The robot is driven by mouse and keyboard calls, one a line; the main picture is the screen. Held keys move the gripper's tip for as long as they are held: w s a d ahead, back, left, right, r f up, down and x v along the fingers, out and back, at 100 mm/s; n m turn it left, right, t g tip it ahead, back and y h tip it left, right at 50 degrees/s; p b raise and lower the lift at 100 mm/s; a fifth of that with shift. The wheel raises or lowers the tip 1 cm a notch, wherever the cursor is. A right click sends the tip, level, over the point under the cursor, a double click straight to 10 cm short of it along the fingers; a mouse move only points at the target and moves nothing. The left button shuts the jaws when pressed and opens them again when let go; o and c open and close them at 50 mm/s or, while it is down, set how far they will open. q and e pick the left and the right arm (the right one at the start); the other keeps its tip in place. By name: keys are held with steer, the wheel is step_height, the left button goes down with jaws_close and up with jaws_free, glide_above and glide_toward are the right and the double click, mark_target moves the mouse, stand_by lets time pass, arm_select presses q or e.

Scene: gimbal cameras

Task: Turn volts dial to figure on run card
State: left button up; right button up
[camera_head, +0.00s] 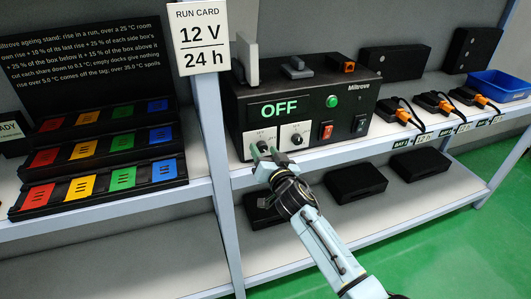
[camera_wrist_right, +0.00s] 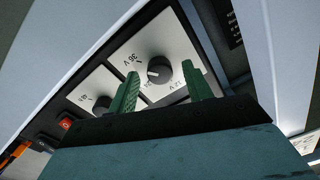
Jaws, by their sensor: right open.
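The run card (camera_head: 198,38) reads "12 V" over "24 h" on the shelf post. The black Miltrove power unit (camera_head: 348,103) shows "OFF" on its green-lettered display (camera_head: 279,108). The volts dial (camera_wrist_right: 160,69) is a black knob on a white plate, with "36 V" and what looks like "12 V" marked around it. My right gripper (camera_head: 264,151) is in front of this left dial and partly hides it. In the wrist view its open green fingers stand either side of the knob; I cannot tell whether they touch it. My left gripper is not in view.
A second dial (camera_head: 296,139) sits close to the right of my gripper. A red switch (camera_head: 326,130) and green lamp (camera_head: 332,101) are farther right. Orange-and-black connectors (camera_head: 438,102) stand on the shelf. Coloured docks (camera_head: 100,155) fill the left bay; a blue bin (camera_head: 500,86) is far right.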

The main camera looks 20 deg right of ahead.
steer(key=c, duration=1)
steer(key=shift+o, duration=0.2)
